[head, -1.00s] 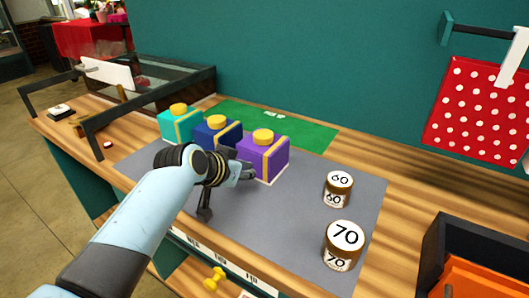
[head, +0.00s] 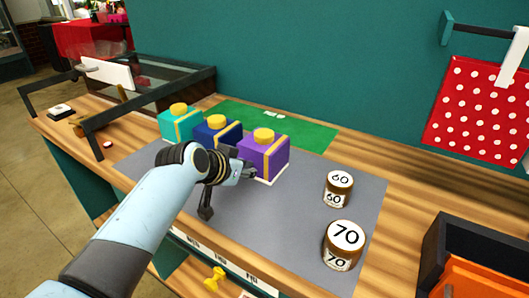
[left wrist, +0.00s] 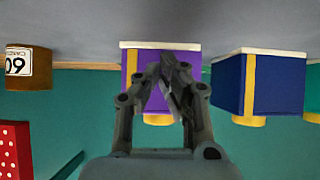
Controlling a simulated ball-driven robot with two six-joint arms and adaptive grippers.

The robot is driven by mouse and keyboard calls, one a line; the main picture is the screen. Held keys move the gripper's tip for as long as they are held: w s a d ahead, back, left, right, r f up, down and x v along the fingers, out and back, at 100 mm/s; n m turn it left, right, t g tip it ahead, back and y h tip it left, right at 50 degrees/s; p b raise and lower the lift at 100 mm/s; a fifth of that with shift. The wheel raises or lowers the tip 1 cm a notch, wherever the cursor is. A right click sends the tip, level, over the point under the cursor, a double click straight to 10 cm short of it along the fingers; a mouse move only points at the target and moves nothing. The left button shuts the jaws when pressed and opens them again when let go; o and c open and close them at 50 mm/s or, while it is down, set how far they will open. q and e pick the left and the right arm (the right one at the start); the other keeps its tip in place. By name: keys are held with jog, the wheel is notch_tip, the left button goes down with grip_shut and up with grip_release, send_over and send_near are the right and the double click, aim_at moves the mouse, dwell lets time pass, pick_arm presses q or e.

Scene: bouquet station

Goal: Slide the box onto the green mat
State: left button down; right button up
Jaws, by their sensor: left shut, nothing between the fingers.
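A purple box (head: 268,158) with a yellow band and yellow knob stands on the grey mat (head: 290,215), close to the front edge of the green mat (head: 305,136). A dark blue box (head: 213,137) and a teal box (head: 178,127) stand in a row to its left. My left gripper (head: 251,172) is shut and empty at the near side of the purple box. The left wrist view shows its closed fingertips (left wrist: 168,62) in front of the purple box (left wrist: 190,65); I cannot tell whether they touch it. My right gripper is not in view.
Two brown jars, marked 60 (head: 338,188) and 70 (head: 343,245), stand on the right of the grey mat. A black bin (head: 470,240) is at the far right. A teal wall (head: 330,60) rises behind the green mat.

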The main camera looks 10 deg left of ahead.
aim_at(256, 164)
pick_arm(q)
jog(key=shift+w+d+b, duration=0.3)
jog(key=shift+w+b, duration=0.05)
jog(key=shift+w, duration=0.4)
jog(key=shift+w+d+b, duration=0.25)
jog(key=shift+w+b, duration=0.05)
jog(key=shift+w, duration=0.4)
jog(key=shift+w+d, duration=0.1)
jog(key=shift+w, duration=0.2)
jog(key=shift+w+d+b, duration=0.35)
jog(key=shift+w+b, duration=0.2)
jog(key=shift+w, duration=0.25)
jog(key=shift+w+d+b, duration=0.35)
jog(key=shift+w+b, duration=0.2)
jog(key=shift+w, duration=0.2)
jog(key=shift+w+d, duration=0.15)
jog(key=shift+w, duration=0.1)
jog(key=shift+w, duration=0.1)
